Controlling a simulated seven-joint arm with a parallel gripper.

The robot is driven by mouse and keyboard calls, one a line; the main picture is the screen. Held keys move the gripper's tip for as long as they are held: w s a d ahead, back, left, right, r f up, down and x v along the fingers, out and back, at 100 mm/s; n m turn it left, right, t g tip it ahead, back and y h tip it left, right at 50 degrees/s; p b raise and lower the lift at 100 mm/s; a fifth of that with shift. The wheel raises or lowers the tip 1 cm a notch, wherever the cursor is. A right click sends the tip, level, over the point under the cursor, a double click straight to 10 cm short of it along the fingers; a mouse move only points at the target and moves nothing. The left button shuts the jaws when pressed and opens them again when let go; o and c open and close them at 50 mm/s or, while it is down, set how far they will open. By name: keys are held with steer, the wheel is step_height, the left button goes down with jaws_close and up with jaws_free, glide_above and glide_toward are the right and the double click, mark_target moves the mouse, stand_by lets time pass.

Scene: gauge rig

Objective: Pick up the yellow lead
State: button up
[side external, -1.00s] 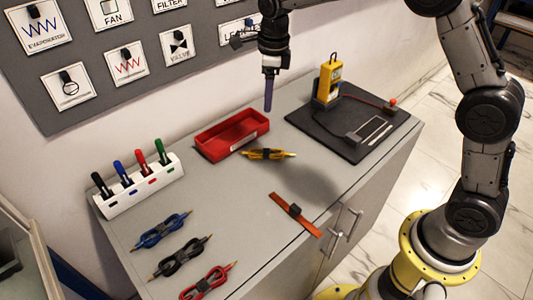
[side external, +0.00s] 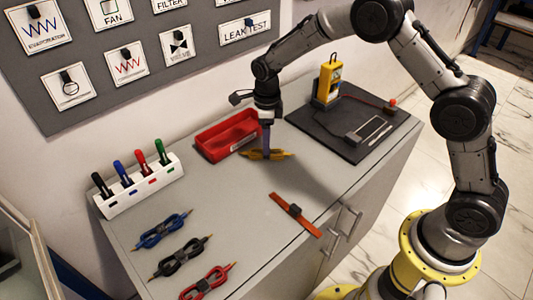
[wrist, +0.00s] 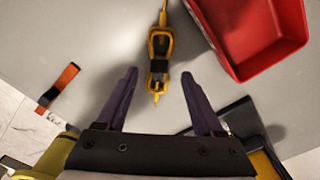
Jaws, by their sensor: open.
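The yellow lead (side external: 258,155) lies on the grey counter in front of the red tray, a coiled bundle with a dark band around its middle. It also shows in the wrist view (wrist: 160,48), lengthwise, ahead of and between the two purple fingers. My gripper (side external: 266,150) is open and points down just over the lead; in the wrist view the fingers (wrist: 160,75) are spread wide with nothing between their bases. In the side view the fingers partly cover the lead. I cannot tell the exact height of the fingertips above it.
The red tray (side external: 207,149) stands close behind the lead. A black mat (side external: 385,150) with a yellow meter (side external: 328,82) lies to the right. An orange strap (side external: 311,227) lies in front. Blue (side external: 162,229), black and red leads and a white marker rack (side external: 148,190) are left.

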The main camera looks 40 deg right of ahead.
mark_target(282, 153)
steer(key=shift+f, duration=2)
jaws_close()
